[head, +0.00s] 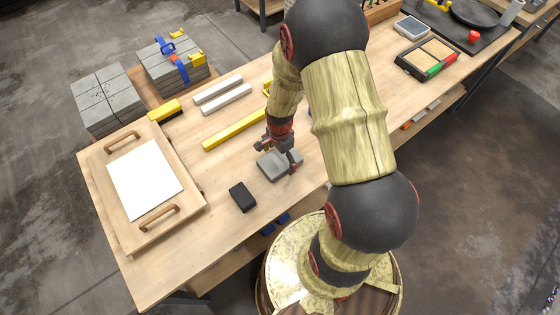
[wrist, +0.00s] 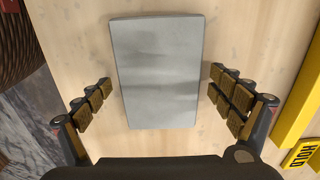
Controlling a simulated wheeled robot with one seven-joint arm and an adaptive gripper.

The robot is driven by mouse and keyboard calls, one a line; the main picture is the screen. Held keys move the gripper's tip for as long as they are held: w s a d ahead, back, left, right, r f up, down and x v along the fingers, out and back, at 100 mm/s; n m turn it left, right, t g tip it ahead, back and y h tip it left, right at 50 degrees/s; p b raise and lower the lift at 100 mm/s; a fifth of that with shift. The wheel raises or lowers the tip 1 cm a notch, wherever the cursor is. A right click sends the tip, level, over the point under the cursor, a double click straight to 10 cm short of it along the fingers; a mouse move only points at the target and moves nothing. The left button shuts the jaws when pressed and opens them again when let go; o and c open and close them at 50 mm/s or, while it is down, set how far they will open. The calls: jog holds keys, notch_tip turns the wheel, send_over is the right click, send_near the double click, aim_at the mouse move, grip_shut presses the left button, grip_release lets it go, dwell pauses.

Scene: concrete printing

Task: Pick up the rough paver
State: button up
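A grey rectangular paver (head: 279,165) lies flat on the wooden workbench in the head view, partly hidden by my arm. In the wrist view the paver (wrist: 156,72) lies between my open fingers, with bare wood showing on both sides. My gripper (head: 280,157) is at the paver in the head view. In the wrist view my gripper (wrist: 160,100) has its padded fingers spread left and right of the paver, apart from it. I cannot tell how rough its surface is.
A black block (head: 242,197) lies left of the paver. A yellow bar (head: 234,130) lies behind it and shows at the right in the wrist view (wrist: 302,90). A wooden tray (head: 189,208) with a white sheet stands at the left end. Stacked grey pavers (head: 107,97) stand beyond the bench.

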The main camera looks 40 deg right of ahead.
jog(key=c, duration=1.9)
jog(key=shift+c, duration=0.2)
jog(key=shift+r, duration=0.1)
